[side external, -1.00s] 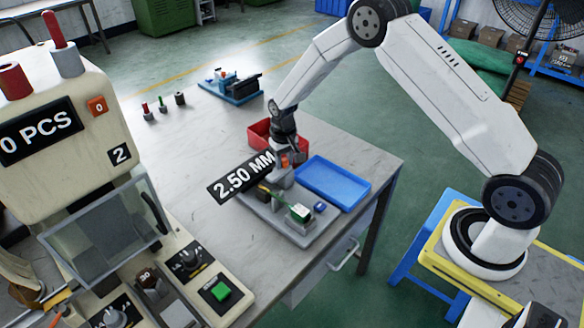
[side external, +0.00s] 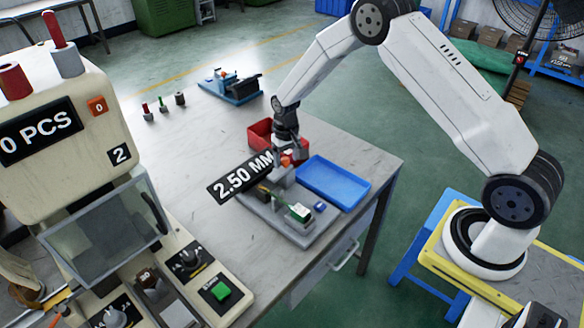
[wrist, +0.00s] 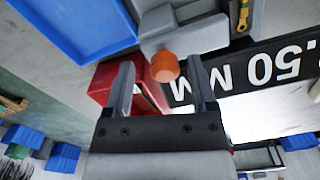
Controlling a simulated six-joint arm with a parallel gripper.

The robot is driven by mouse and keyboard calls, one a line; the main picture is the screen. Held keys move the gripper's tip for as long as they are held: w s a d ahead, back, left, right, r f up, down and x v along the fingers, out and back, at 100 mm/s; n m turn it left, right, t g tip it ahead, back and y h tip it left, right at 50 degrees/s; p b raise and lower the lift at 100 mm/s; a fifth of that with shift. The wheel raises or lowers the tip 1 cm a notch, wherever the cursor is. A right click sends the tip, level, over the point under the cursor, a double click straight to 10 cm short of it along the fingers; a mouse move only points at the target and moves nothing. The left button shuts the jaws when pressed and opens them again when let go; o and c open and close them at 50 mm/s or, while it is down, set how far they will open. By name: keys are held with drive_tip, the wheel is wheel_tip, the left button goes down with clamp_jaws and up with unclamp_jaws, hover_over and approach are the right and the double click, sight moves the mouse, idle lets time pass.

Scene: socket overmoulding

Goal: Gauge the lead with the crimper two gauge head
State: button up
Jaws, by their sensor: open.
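The grey gauge stand (side external: 290,232) sits on the table with a black display (side external: 240,178) reading 2.50 MM. A small yellow piece (side external: 263,190), perhaps part of the lead, shows on it; in the wrist view a yellow piece (wrist: 243,14) shows at the top edge. The gauge's orange knob (wrist: 165,67) sticks out of a grey block (wrist: 185,35). My gripper (wrist: 160,76) is open, its fingers either side of the knob with gaps visible; contact cannot be told. In the side view my gripper (side external: 290,155) is over the stand's back end. The lead cannot be made out clearly.
A blue tray (side external: 334,183) lies right of the stand and a red bin (side external: 260,134) behind it. Crimper two (side external: 60,150), marked 2 and reading 0 PCS, stands at the left. A blue fixture (side external: 231,88) is at the back.

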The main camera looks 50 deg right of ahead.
drive_tip(key=shift+r, duration=3.7)
drive_tip(key=shift+s+a+r, duration=0.2)
drive_tip(key=shift+s+r, duration=0.15)
drive_tip(key=shift+r, duration=0.05)
drive_tip(key=s+a+r+n+t, duration=0.1)
drive_tip(key=s+r, duration=0.1)
drive_tip(key=s, duration=0.5)
drive_tip(key=s+a+r+n, duration=0.1)
drive_tip(key=s+a+r, duration=0.1)
drive_tip(key=s, duration=0.5)
drive_tip(key=s+a+r+n+t, duration=0.1)
drive_tip(key=s+a+r, duration=0.1)
drive_tip(key=s, duration=0.5)
drive_tip(key=shift+s+a+r+t, duration=0.25)
drive_tip(key=shift+s+r+t, duration=0.05)
drive_tip(key=shift+s, duration=0.05)
